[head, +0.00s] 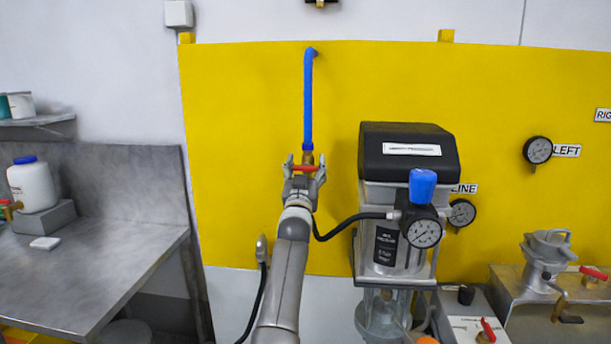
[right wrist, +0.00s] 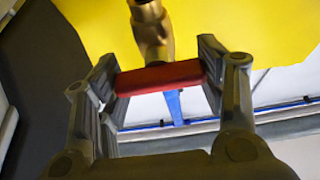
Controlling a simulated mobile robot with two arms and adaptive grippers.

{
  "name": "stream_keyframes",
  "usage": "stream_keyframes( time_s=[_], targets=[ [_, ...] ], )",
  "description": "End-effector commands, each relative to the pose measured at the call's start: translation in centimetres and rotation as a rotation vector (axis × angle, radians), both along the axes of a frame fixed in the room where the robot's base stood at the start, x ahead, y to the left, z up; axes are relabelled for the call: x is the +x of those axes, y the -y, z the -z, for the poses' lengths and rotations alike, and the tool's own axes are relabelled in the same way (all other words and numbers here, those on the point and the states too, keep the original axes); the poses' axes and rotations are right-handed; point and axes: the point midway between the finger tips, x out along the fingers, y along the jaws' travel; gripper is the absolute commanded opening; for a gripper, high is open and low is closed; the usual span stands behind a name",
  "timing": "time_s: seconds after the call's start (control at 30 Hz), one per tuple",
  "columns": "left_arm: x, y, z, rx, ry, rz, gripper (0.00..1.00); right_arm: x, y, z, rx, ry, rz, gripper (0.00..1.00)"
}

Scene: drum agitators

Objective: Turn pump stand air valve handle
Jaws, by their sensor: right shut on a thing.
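The red air valve handle (head: 305,168) sits on a brass valve (head: 308,157) below the blue air pipe (head: 308,100) on the yellow panel. It lies crosswise to the pipe. My right gripper (head: 304,164) reaches up from below and is shut on the handle, one finger at each end. In the right wrist view the red handle (right wrist: 160,78) spans the space between the fingers of my right gripper (right wrist: 158,72), with the brass valve body (right wrist: 152,25) beyond it. My left gripper is not in view.
The pump stand (head: 405,190) with its black top, gauge and blue knob is close on the right. A black hose (head: 345,220) runs behind my right arm. A grey metal bench (head: 100,255) is on the left. The yellow panel (head: 240,130) is clear left of the pipe.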

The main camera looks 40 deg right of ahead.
Motion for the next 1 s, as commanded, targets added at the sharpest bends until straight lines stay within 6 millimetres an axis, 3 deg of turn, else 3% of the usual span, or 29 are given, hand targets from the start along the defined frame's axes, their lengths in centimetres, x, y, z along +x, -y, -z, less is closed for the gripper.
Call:
stream_keyframes(
  time_s=[0.33, 0.37, 0.53, 1.0],
  targets=[
    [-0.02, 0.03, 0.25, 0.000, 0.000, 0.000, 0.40, 0.00, -0.03, -0.01, 0.012, 0.012, -0.002, 0.40],
    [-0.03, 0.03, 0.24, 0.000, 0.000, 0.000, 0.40, 0.00, -0.03, -0.01, 0.012, 0.012, -0.002, 0.65],
    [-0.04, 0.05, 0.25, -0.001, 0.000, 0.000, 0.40, 0.01, -0.03, -0.01, 0.011, 0.011, -0.002, 0.86],
    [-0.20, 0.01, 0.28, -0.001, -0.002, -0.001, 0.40, -0.44, -0.77, 0.48, 0.009, 0.008, -0.003, 0.86]
  ],
)
